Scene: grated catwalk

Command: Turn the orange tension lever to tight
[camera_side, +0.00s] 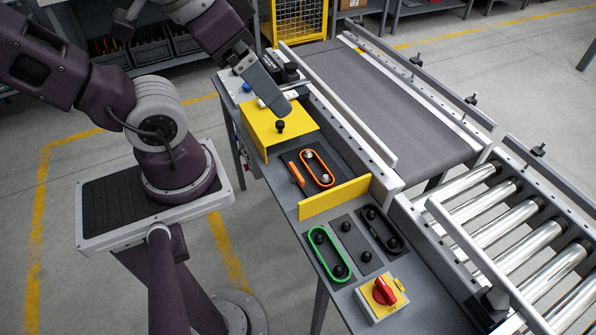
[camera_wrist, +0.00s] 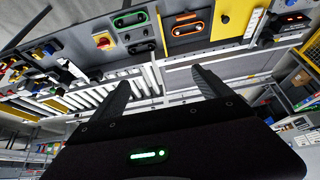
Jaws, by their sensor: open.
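The orange tension lever (camera_side: 297,174) is a short bar on a dark plate, just left of an orange belt loop (camera_side: 317,168) around two pulleys. In the wrist view the lever (camera_wrist: 186,16) lies at the top, beside the orange belt (camera_wrist: 187,29). Any mark for tight is too small to read. My gripper (camera_side: 280,108) is above the yellow cover behind the lever, apart from the lever. Its two fingers (camera_wrist: 160,85) are spread wide in the wrist view, with nothing between them.
The yellow cover (camera_side: 272,130) with a black knob and a yellow upright plate (camera_side: 334,197) flank the lever's plate. A green belt (camera_side: 329,254), a dark belt (camera_side: 381,229) and a red rotary switch (camera_side: 384,291) are nearer. A conveyor (camera_side: 385,95) and rollers (camera_side: 500,225) are right.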

